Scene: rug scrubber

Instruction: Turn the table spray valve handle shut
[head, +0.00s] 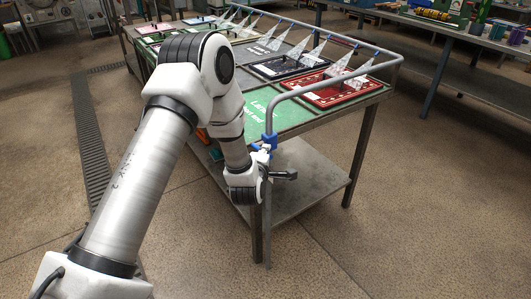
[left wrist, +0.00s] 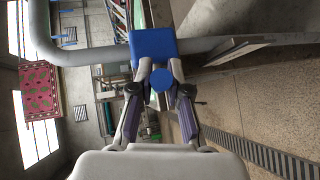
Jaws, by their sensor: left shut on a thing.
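The table spray valve is a blue block (head: 270,140) on the grey pipe at the near corner of the table. In the left wrist view its body (left wrist: 152,46) is a blue block on the pipe, with a round blue handle (left wrist: 161,79) in front of it. My left gripper (left wrist: 159,78) is shut on this handle, one finger on each side. In the head view the left gripper (head: 265,149) is at the valve, small and partly hidden by my own wrist. My right gripper is in neither view.
The grey pipe (head: 330,81) runs around the table, with several spray fans over rugs. A red rug (head: 338,90) lies nearest. The table's lower shelf (head: 300,180) is mostly bare. Open floor lies right of the table; a drain grate (head: 92,160) runs at left.

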